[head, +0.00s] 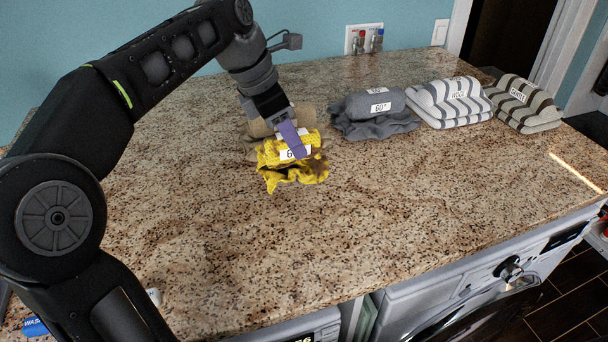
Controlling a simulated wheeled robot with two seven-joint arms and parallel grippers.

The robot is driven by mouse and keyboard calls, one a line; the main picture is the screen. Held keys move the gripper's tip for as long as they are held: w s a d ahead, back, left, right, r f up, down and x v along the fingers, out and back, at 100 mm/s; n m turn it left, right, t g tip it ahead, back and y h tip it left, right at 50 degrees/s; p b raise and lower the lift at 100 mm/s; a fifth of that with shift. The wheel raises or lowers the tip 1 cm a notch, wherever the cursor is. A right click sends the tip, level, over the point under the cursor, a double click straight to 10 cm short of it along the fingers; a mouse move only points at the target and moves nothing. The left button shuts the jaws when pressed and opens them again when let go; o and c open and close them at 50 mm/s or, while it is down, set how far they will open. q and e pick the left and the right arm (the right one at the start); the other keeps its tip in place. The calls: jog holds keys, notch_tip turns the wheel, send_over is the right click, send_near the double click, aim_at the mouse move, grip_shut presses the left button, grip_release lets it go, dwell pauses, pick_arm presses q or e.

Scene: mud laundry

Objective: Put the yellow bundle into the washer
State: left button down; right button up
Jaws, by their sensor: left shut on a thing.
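The yellow bundle (292,172) is a knitted cloth with a white label, in the left middle of the granite counter. My left gripper (292,142), with a purple finger in view, is shut on the yellow bundle from above. I cannot tell whether the bundle touches the counter. The washer (480,310) is under the counter at the lower right, with part of its round door and a knob in view. The rest of it is cut off by the frame. My right gripper is not in view.
A tan bundle (256,131) lies just behind the yellow one. A grey bundle (372,112), a grey-and-white striped bundle (450,102) and a brown striped bundle (524,103) lie along the back right. The counter's (420,205) front middle is clear. Wall taps (364,40) are behind.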

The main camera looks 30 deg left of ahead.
aim_at(271, 137)
pick_arm(q)
jog(key=shift+f, duration=2.05)
jog(key=shift+f+p, duration=0.45)
jog(key=shift+f, duration=1.6)
jog(key=shift+f, duration=0.2)
jog(key=c, duration=0.9)
grip_release()
jog(key=shift+b+v, duration=0.5)
jog(key=shift+v, duration=3.5)
